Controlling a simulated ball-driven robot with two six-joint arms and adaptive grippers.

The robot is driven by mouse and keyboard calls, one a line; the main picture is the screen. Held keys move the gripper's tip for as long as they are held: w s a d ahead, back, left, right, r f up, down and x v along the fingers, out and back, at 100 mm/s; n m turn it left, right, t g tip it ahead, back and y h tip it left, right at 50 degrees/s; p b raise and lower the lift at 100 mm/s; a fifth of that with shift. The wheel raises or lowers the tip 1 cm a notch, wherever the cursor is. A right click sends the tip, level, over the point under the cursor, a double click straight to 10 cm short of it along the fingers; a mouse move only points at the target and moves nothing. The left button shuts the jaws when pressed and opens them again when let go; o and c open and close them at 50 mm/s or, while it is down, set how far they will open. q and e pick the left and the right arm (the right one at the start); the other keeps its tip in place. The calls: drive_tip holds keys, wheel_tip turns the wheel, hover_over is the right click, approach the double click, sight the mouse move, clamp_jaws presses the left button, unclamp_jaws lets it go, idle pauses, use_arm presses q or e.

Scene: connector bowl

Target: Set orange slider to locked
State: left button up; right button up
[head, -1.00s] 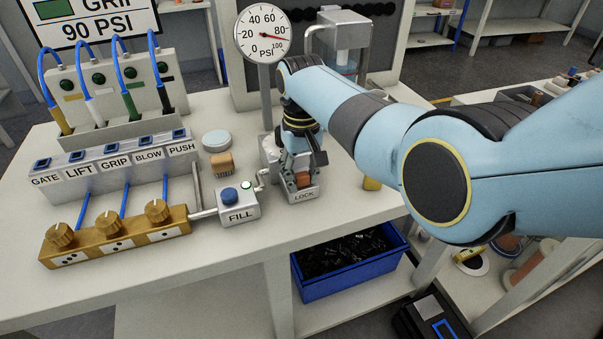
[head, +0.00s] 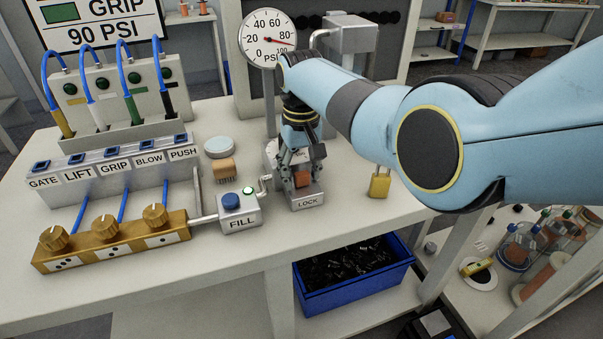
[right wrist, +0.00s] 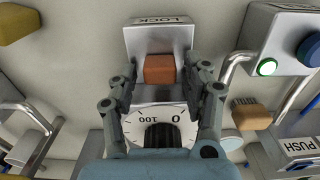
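The orange slider (head: 303,179) sits on the metal block marked LOCK (head: 307,202). In the right wrist view the slider (right wrist: 159,69) lies between the fingers, near the middle of the block (right wrist: 160,36). My right gripper (head: 297,168) points down over the block. It is open in the right wrist view (right wrist: 161,72), with one finger on each side of the slider and a gap on both sides. The fingers partly hide the block in the head view. My left gripper is not in view.
The FILL box (head: 239,212) stands just left of the LOCK block, joined by a pipe. The pressure gauge (head: 267,38) rises behind. A brass padlock (head: 379,184) is to the right on the table. A blue bin (head: 352,280) is below.

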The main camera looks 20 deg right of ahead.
sight(301, 172)
drive_tip(key=shift+s, duration=0.1)
wheel_tip(301, 172, up, 12)
idle(0.6)
